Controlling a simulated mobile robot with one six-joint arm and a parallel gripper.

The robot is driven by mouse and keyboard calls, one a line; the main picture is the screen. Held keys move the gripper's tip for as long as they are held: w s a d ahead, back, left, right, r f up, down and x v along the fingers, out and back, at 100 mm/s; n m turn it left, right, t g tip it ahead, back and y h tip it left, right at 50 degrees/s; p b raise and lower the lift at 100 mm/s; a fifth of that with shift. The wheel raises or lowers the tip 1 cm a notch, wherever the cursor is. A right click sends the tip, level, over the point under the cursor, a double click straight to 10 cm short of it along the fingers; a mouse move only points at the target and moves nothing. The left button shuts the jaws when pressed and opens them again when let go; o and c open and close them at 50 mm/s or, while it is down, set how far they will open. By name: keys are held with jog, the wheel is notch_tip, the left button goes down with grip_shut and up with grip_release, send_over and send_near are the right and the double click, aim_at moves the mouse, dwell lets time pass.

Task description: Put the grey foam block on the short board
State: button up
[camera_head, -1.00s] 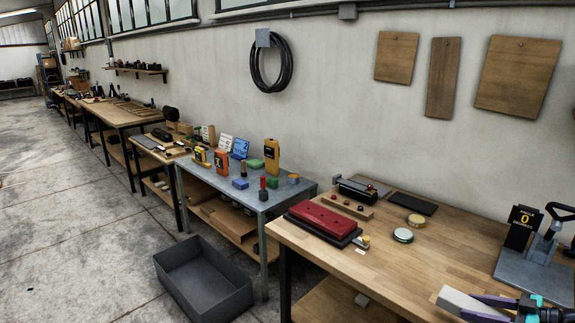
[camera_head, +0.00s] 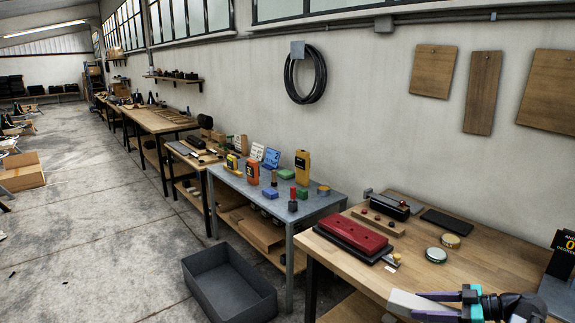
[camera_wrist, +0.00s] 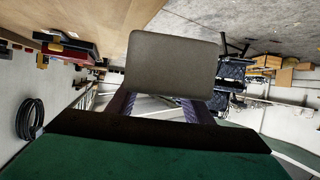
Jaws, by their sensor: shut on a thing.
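The grey foam block (camera_head: 408,304) is a pale grey slab at the bottom right of the head view, by the front edge of the wooden table. My gripper (camera_head: 428,305) is shut on it. In the wrist view the block (camera_wrist: 172,62) is a rounded rectangle held between the dark fingers of my gripper (camera_wrist: 162,102). Three wooden boards hang on the wall. The leftmost board (camera_head: 433,71) is the shortest, but I cannot tell for sure that it is the short board.
The wooden table (camera_head: 478,255) holds a red case (camera_head: 353,236), a round tin (camera_head: 436,255) and a dark mat (camera_head: 446,222). A metal table (camera_head: 268,207) with several small items stands to its left. A grey bin (camera_head: 230,282) lies on the floor.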

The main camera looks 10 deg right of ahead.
jog(key=w+a, duration=0.4)
jog(key=a, duration=0.5)
jog(key=w+a, duration=0.4)
jog(key=a, duration=0.6)
jog(key=w+a, duration=0.4)
jog(key=a, duration=0.6)
jog(key=shift+w+r, duration=0.3)
jog(key=shift+w, duration=0.05)
jog(key=shift+a+g, duration=0.15)
jog(key=shift+g, duration=0.15)
